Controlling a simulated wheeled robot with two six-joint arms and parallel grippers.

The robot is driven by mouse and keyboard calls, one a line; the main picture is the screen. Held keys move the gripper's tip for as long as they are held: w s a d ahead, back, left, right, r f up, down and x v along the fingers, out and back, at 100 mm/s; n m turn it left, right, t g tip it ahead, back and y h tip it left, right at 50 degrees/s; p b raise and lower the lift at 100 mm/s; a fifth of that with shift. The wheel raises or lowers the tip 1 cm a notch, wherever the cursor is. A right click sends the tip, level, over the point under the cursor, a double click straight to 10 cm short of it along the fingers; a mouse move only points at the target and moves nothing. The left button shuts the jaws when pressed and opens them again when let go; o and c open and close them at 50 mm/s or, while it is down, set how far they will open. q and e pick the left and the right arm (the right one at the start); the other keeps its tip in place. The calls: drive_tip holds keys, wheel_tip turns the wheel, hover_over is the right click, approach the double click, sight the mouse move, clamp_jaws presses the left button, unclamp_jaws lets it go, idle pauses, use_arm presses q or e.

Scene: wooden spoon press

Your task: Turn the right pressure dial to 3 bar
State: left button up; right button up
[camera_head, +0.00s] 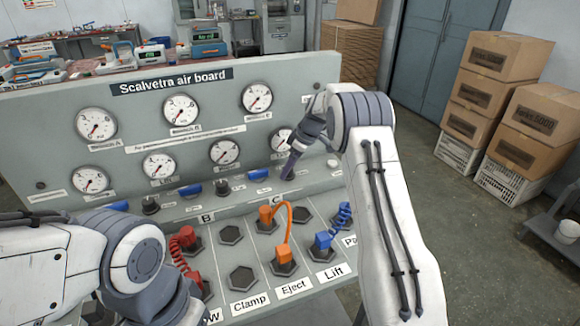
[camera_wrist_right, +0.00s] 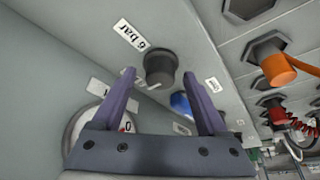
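My right gripper (camera_head: 290,168) reaches down to the right end of the board's lower ledge, by the partly covered lower-right gauge (camera_head: 280,139). In the right wrist view the gripper (camera_wrist_right: 159,75) is open, its two purple fingers apart. A dark round dial knob (camera_wrist_right: 160,64) shows between and just beyond the fingertips; contact cannot be told. A "6 bar" label (camera_wrist_right: 130,34) is beside the knob, and part of a white gauge (camera_wrist_right: 85,122) is behind the gripper. The knob's setting is not readable. Two other dark dials stand further left, the middle one (camera_head: 221,188) and the left one (camera_head: 151,206). My left gripper is out of view.
The grey air board (camera_head: 300,75) carries several gauges. Below the ledge are hexagonal sockets with red, orange (camera_head: 283,253) and blue (camera_head: 323,241) hose plugs. A blue part (camera_wrist_right: 180,103) lies close beside the right finger in the wrist view. Cardboard boxes (camera_head: 505,57) stand at the right.

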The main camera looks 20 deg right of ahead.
drive_tip(key=shift+r, duration=0.1)
drive_tip(key=v, duration=1)
drive_tip(key=shift+d+r, duration=0.1)
drive_tip(key=shift+d, duration=0.05)
drive_tip(key=s+a+r+m+g+p, duration=0.1)
drive_tip(key=s+a+r, duration=0.2)
drive_tip(key=s+a, duration=0.8)
drive_tip(key=s+a+r+g+p, duration=0.1)
drive_tip(key=s+a+r+p, duration=0.15)
drive_tip(key=s+a, duration=0.75)
drive_tip(key=s+a+f+h+p, duration=0.1)
drive_tip(key=s, duration=1)
drive_tip(key=s+a+f+m+g+h, duration=0.1)
drive_tip(key=s+a, duration=0.1)
drive_tip(key=s, duration=0.9)
drive_tip(key=shift+p, duration=0.35)
